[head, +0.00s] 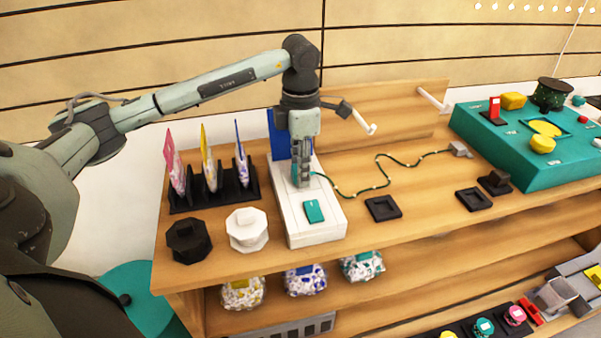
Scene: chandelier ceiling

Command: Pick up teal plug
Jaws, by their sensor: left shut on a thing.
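My left gripper (302,182) points down over the white box (313,233) and is shut on the teal plug (313,173). Only a sliver of the plug shows beside the fingers; they hide the rest. A dark green cable (372,188) runs from the plug in loose bends to a small grey block (459,149) at the right. A teal square (314,211) is on top of the white box, in front of the gripper. I cannot tell whether the plug touches the box. My right gripper is out of view.
A black rack (214,192) with pink, yellow and blue packets stands left of the box. A black pot (188,241) and a white pot (247,230) are in front. Dark square frames (383,208) lie right. A teal stand (527,152) is farther right.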

